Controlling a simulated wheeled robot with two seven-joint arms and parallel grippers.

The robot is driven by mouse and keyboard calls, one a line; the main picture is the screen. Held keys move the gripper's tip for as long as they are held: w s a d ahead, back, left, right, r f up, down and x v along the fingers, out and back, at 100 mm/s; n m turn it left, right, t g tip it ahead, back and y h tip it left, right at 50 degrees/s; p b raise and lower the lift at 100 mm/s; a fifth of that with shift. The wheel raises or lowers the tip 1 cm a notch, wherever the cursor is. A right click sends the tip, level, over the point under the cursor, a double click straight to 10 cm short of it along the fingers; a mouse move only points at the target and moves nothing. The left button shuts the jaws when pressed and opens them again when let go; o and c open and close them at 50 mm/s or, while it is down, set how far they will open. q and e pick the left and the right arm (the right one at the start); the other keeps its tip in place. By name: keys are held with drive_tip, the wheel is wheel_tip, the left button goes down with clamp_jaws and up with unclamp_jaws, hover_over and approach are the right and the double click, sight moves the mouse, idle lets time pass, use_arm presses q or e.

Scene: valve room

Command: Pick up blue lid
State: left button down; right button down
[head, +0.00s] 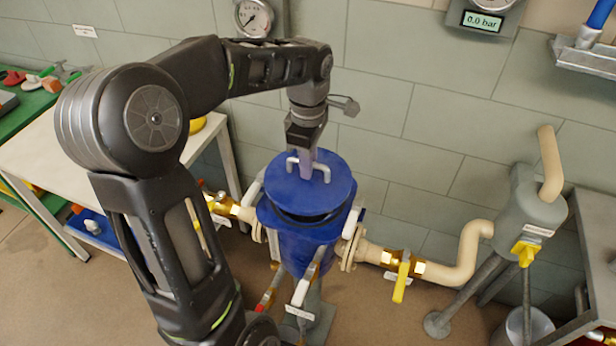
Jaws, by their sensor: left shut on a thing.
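The blue lid (285,191) is a round disc with a light grey handle (323,171) on top. It sits above the blue vessel (290,240), tilted, with a dark gap showing below its front edge. My left gripper (305,165) comes down from above and is shut on the lid's handle. The fingertips are partly hidden against the handle. My right gripper is not in view.
Beige pipes with a yellow-handled valve (402,277) run right from the vessel to a grey tank (535,210). A white table (50,150) stands left. Gauges hang on the tiled wall behind. Clamp arms surround the vessel.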

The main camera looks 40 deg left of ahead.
use_arm(q)
wheel_tip(320, 180, up, 4)
drive_tip(key=shift+r, duration=0.2)
drive_tip(key=shift+f, duration=0.1)
idle(0.6)
